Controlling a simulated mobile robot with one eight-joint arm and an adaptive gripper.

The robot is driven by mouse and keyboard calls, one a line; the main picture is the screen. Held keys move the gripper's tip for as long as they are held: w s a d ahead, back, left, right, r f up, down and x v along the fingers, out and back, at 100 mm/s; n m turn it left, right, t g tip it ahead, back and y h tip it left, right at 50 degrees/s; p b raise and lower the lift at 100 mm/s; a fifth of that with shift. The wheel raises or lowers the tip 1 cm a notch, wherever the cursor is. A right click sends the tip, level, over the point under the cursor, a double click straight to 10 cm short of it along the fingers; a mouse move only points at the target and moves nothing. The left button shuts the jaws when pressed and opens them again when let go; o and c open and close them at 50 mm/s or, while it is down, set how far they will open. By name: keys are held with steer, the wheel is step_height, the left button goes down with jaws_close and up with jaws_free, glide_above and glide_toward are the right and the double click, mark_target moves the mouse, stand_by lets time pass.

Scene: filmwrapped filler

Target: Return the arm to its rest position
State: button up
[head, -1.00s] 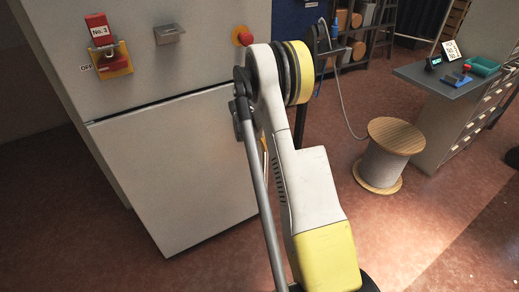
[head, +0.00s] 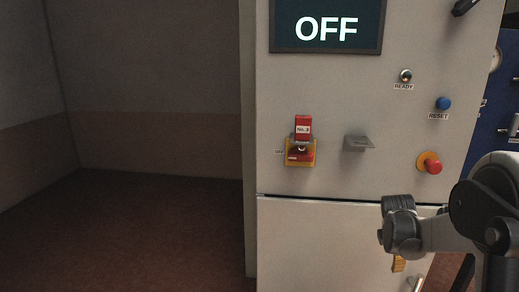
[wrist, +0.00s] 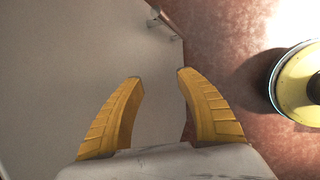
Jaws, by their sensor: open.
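My arm is at the lower right of the head view, in front of the grey cabinet (head: 330,235). My gripper (wrist: 158,78) shows in the wrist view with its two yellow fingers apart and nothing between them. In the head view only a small yellow part of my gripper (head: 398,264) shows below the dark wrist. The gripper hangs near the cabinet's lower door; I cannot tell the exact gap.
The cabinet bears a screen reading OFF (head: 327,28), a red tag marked No. 3 (head: 303,128) on a yellow-and-red switch (head: 301,156), a metal bracket (head: 358,143), a red stop button (head: 430,163) and a blue reset button (head: 443,103). Open floor (head: 130,235) lies left.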

steer(key=s+a+r+m+t+y, duration=0.1)
steer(key=s+a+r+m, duration=0.3)
steer(key=s+a+r, duration=0.3)
steer(key=s+a+r+m+t+y, duration=0.1)
steer(key=s+a+r+m, duration=0.35)
steer(key=a, duration=0.55)
steer(key=s+a+m+t+y, duration=0.1)
steer(key=s+a+m+t, duration=0.1)
steer(key=s+a+m, duration=0.6)
steer(key=s+a, duration=0.1)
steer(key=s, duration=0.3)
steer(key=shift+s+a+r+y, duration=0.25)
steer(key=shift+s+y, duration=0.15)
steer(key=shift+a, duration=0.1)
